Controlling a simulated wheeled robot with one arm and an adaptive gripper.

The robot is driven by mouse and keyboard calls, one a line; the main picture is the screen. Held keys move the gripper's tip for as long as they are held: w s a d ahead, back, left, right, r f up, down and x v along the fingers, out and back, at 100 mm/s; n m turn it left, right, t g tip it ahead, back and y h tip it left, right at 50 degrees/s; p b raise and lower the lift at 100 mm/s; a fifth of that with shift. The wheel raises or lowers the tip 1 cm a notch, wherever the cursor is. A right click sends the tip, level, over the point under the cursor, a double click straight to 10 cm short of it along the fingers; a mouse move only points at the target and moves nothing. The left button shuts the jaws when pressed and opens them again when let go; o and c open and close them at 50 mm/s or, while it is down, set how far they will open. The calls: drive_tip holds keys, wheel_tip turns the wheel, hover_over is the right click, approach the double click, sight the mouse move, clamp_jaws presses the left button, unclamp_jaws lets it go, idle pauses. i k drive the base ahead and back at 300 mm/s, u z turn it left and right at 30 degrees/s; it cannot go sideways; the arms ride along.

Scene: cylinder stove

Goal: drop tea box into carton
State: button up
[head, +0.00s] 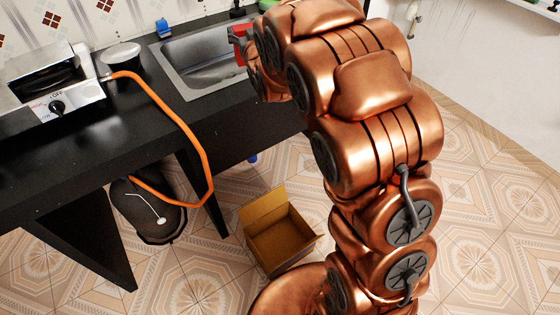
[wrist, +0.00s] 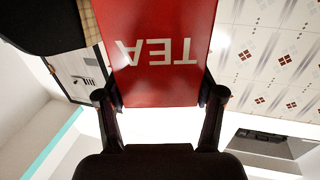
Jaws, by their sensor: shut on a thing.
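The red tea box (wrist: 165,75) with white "TEA" lettering, upside down in the wrist view, sits between the two fingers of my gripper (wrist: 162,98). My gripper is shut on it. In the head view only a red part of the tea box (head: 237,36) shows beside my arm, in front of the sink; my arm hides the rest. The open brown carton (head: 263,207) stands on the tiled floor, lower middle of the head view, its flaps spread and its visible inside empty. The tea box is well above the carton and apart from it.
A black counter (head: 130,135) holds a stove (head: 62,100), a bowl (head: 122,55) and a metal sink (head: 205,65). An orange hose (head: 185,125) runs from the stove to a dark cylinder (head: 150,215) below. Tiled floor right of my arm is clear.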

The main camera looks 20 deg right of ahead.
sight(287, 236)
drive_tip(key=u, duration=1.6)
drive_tip(key=k, duration=1)
drive_tip(key=u, duration=0.6)
